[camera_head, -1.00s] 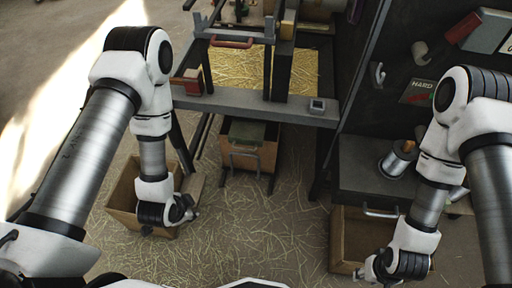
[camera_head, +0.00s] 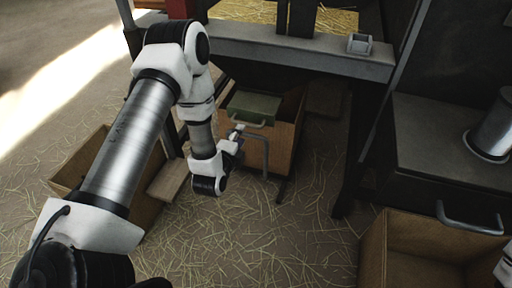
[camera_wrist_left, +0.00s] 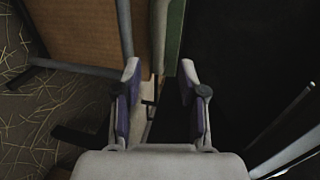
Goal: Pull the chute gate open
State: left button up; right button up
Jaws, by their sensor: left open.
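A green panel (camera_head: 253,106) with a pale bar handle (camera_head: 250,122) sits at the top of a wooden bin (camera_head: 270,148) under the bench; I take it as the chute gate. My left gripper (camera_head: 237,134) is at the bin's left front, close to the handle. In the left wrist view my left gripper (camera_wrist_left: 163,100) is open, its two fingers apart. A green edge (camera_wrist_left: 174,40) and a brown panel (camera_wrist_left: 80,32) lie beyond the fingers. I cannot tell whether the handle is between them. My right gripper is out of view.
A grey bench beam (camera_head: 290,52) runs above the bin. An open wooden crate (camera_head: 88,160) stands at left, another (camera_head: 425,245) at lower right, below a dark cabinet with a handle (camera_head: 470,218). The straw-strewn floor (camera_head: 260,235) in front is clear.

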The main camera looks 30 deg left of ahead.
aim_at(247, 126)
pick_arm(q)
jog(key=b+x, duration=0.1)
jog(key=x, duration=0.1)
jog(key=b+x, duration=0.1)
jog(key=x, duration=0.1)
jog(key=b+x, duration=0.1)
jog(key=x, duration=0.2)
jog(key=shift+d+f, duration=0.1)
jog(key=shift+f, duration=0.2)
jog(key=shift+w, duration=0.35)
jog(key=shift+r, duration=0.1)
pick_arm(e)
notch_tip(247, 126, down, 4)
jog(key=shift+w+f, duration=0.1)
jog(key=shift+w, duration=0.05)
pick_arm(q)
jog(key=shift+c, duration=0.3)
grip_shut()
